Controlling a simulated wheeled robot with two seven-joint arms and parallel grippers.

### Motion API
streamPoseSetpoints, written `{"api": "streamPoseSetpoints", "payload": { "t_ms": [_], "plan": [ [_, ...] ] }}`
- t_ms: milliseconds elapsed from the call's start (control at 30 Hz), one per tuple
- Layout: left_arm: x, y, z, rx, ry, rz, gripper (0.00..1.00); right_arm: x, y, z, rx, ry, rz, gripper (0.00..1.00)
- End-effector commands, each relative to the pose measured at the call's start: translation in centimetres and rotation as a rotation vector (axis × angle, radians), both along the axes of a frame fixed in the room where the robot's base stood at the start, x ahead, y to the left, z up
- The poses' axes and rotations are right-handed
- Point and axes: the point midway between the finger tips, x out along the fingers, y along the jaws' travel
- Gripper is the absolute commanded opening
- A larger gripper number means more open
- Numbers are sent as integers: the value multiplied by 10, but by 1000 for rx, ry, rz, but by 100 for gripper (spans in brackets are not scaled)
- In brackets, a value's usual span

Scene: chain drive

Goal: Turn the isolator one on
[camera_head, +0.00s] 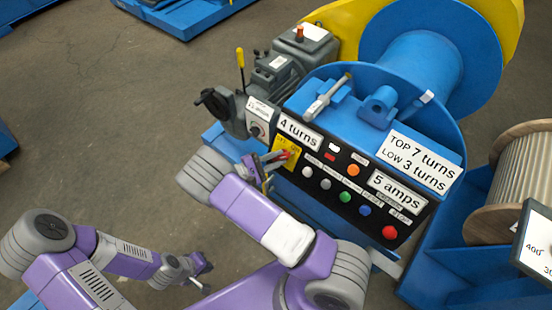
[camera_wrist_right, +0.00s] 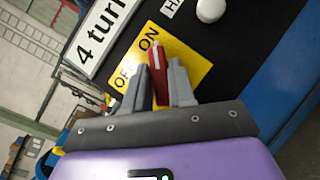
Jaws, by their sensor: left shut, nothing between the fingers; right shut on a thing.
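The isolator is a red handle with a white line (camera_wrist_right: 157,68) on a yellow OFF/ON plate (camera_wrist_right: 196,63). In the right wrist view its tip lies just below the letters ON, with OFF to its left. The head view shows the plate (camera_head: 278,146) at the left end of the black control panel, partly covered by my right arm. My right gripper (camera_wrist_right: 160,70) is shut on the red handle, one grey finger on each side; it also shows in the head view (camera_head: 273,163). My left gripper (camera_head: 205,278) is shut and empty, low over the floor, away from the machine.
The black panel (camera_head: 338,171) carries several coloured buttons right of the isolator. A yellow-topped lever (camera_head: 240,58) and a grey motor unit (camera_head: 273,75) stand behind. A large blue spool (camera_head: 415,40) is at the back. A wooden reel (camera_head: 515,185) stands right. Floor at left is open.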

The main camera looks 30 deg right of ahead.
Motion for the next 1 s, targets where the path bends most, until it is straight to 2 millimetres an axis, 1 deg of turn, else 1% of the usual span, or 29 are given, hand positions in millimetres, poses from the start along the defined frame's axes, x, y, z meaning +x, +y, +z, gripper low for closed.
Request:
{"api": "streamPoseSetpoints", "payload": {
  "t_ms": [267, 300, 433, 667, 767, 867, 1000],
  "plan": [
    [0, 0, 0, 0, 0, 0, 0, 0, 0, 0, 3, -1, 1, 0],
    [0, 0, 0, 0, 0, 0, 0, 0, 0, 0, 2, -1, 2, 25],
    [0, 0, 0, 0, 0, 0, 0, 0, 0, 0, 1, -1, 1, 45],
    [0, 0, 0, 0, 0, 0, 0, 0, 0, 0, 0, -1, 1, 45],
    [0, 0, 1, 0, 0, 0, 0, 0, 4, 0, -1, -1, 2, 45],
    [0, 0, 4, 0, 0, 0, 0, 2, 16, 1, 1, -2, 5, 45],
    [0, 0, 9, 0, 0, 0, 0, 2, 40, 1, 0, -2, 6, 45]
  ]
}}
